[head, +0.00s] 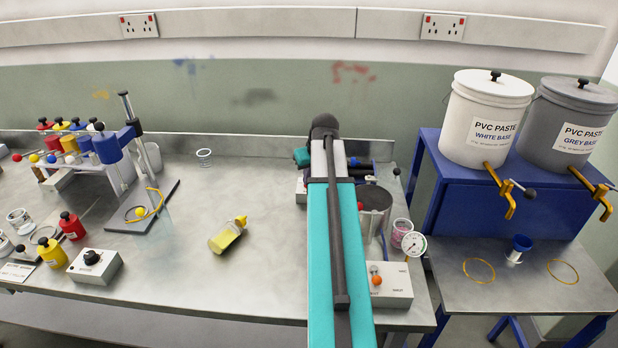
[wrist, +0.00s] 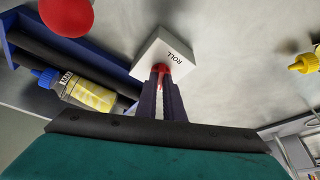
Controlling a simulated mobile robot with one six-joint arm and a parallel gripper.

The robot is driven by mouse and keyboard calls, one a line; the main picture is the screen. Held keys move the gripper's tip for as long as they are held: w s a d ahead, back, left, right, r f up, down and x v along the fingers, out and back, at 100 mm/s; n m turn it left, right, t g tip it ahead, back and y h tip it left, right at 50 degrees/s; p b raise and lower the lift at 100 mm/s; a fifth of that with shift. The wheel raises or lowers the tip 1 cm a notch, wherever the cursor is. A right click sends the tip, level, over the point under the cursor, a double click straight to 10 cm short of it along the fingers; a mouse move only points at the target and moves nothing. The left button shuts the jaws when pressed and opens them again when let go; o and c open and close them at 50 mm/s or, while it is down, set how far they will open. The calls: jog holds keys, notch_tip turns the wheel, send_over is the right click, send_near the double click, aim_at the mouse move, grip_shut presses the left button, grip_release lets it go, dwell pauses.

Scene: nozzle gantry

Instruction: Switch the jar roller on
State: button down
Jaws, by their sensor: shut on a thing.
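The jar roller's switch box, a white box marked ROLL (wrist: 166,52), is at the upper middle of the wrist view. A small red switch (wrist: 161,68) on its near side sits between my fingertips. My gripper (wrist: 161,78) is shut on this red switch; the fingers hide part of it. The jar roller's dark rollers in a blue frame (wrist: 62,62) lie to the left of the box. A bottle with a blue cap and yellow label (wrist: 88,95) lies on its side along the rollers. In the head view my arm hides my fingers and most of the roller.
A red ball (wrist: 68,12) shows at the upper left of the wrist view. In the head view a yellow bottle (head: 226,237) lies on the open bench to the left. A grey lidded pot (head: 374,200) and a pressure gauge (head: 413,244) are close by on the right.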

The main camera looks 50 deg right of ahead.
jog(key=c, duration=1.9)
grip_release()
jog(key=shift+o, duration=0.2)
jog(key=shift+s+r, duration=0.1)
jog(key=shift+r, duration=0.1)
jog(key=b+v, duration=0.2)
jog(key=v, duration=1.1)
jog(key=shift+r, duration=0.2)
jog(key=shift+s+f, duration=0.1)
jog(key=shift+s, duration=0.05)
